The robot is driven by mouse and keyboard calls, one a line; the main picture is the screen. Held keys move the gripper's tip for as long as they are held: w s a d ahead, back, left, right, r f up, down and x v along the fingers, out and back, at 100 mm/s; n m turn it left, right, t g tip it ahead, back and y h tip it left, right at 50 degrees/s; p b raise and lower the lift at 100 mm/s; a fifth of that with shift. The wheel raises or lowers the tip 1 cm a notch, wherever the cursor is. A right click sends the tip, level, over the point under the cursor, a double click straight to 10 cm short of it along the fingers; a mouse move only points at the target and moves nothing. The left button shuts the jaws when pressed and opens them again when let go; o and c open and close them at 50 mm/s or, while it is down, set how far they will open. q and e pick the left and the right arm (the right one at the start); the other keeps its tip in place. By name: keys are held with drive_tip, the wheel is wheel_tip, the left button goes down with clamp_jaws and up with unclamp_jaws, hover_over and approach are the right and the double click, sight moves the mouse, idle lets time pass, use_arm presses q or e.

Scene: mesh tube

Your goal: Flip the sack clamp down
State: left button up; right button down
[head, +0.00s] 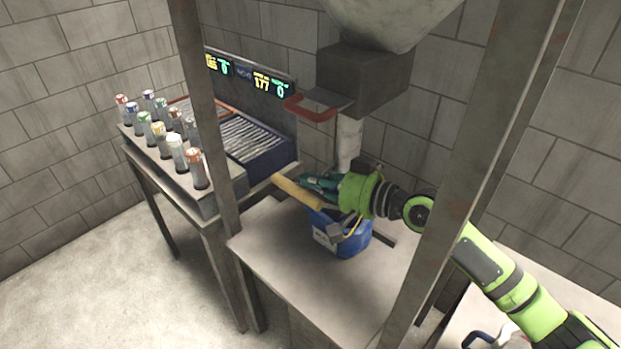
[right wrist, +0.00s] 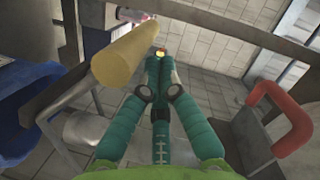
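The sack clamp's thick yellow handle (head: 298,190) slants just above the blue sack (head: 340,240) under the spout (head: 348,140). My right gripper (head: 306,181) is right beside the handle, on its far side in the head view. In the right wrist view the yellow handle (right wrist: 130,52) lies left of the teal fingers. Those fingers (right wrist: 160,66) come together at their tips with nothing seen between them. The handle looks apart from them, though contact is hard to judge. Part of the clamp frame is hidden behind my gripper. My left gripper is not in view.
The hopper's red gate handle (head: 310,110) sticks out above the gripper; it also shows at the right in the right wrist view (right wrist: 278,108). Steel posts (head: 208,110) frame the station. A side table holds several capped tubes (head: 194,165) and a blue unit with displays.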

drive_tip(key=v, duration=0.6)
drive_tip(key=shift+s+d, duration=0.25)
drive_tip(key=shift+d, duration=0.05)
